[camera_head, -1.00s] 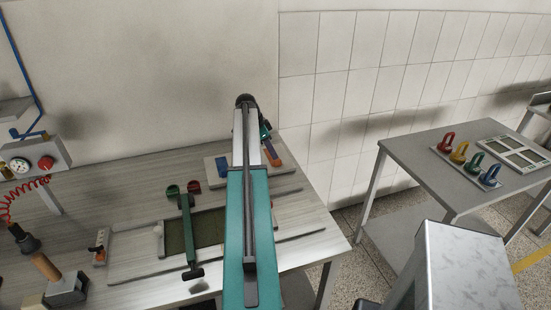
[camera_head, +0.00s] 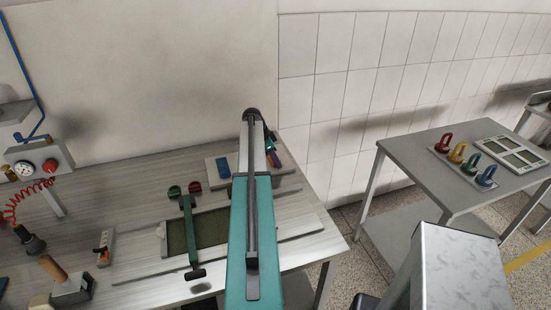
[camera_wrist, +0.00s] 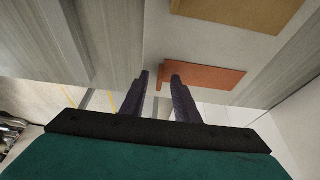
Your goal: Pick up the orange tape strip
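The orange tape strip (camera_wrist: 208,77) lies on a pale surface in the wrist view, with its left end between my fingertips. My gripper (camera_wrist: 160,76) has two dark fingers, spread apart, with a gap between them. The right finger overlaps the strip in the picture; whether either finger touches it cannot be told. In the head view my gripper (camera_head: 270,143) is small and partly hidden behind my teal arm, over the far right of the bench.
A tan piece (camera_wrist: 245,10) lies beyond the strip. A framed screen with a green bar (camera_head: 190,231) lies in front. A second table (camera_head: 437,187) at right holds coloured clamps.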

